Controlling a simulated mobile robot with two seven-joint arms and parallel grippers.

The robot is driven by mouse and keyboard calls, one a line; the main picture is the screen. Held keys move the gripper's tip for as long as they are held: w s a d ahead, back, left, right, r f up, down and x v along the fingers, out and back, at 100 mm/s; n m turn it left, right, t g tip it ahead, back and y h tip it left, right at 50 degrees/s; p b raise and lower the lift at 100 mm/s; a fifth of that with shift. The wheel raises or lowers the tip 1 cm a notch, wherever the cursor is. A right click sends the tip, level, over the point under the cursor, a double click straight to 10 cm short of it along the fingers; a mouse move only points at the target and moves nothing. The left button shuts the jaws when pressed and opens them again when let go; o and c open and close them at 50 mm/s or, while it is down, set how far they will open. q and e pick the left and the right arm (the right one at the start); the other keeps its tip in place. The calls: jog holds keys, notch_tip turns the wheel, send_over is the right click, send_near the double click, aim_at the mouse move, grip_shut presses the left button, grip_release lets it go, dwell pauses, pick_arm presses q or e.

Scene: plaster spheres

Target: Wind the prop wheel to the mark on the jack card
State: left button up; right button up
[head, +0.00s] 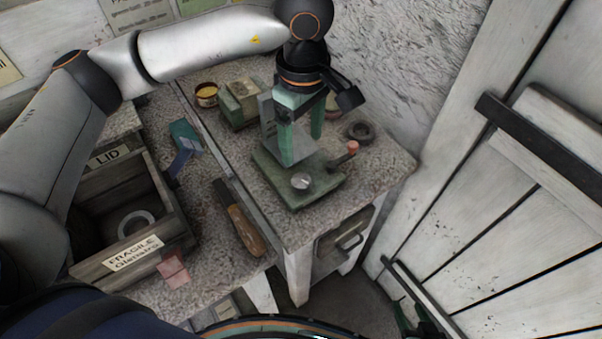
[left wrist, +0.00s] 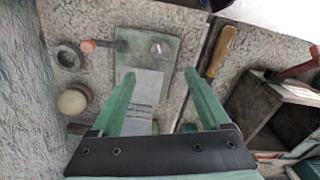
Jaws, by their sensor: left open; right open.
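A green jack-like device (head: 325,189) lies on the speckled worktop. A round silver disc with a dark mark (head: 302,181) sits near its front end; it also shows in the left wrist view (left wrist: 157,48). A red-tipped handle (head: 350,149) sticks out at its side. A pale card with faint lines (left wrist: 146,84) lies between my fingers in the left wrist view; I cannot read it. Which part is the prop wheel is unclear. My left gripper (head: 301,150) is open and empty above the device, fingers pointing down. My right gripper (head: 408,316) is partly visible low at right, away from the worktop.
A wooden crate (head: 150,243) stands at left, with a wooden-handled tool (head: 245,230) beside it. A white plank door (head: 530,190) is at right.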

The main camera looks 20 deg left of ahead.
aim_at(302, 180)
pick_arm(q)
notch_tip(302, 180, down, 11)
jog(key=shift+f+p, duration=0.1)
jog(key=shift+p, duration=0.45)
grip_shut()
dwell(0.4)
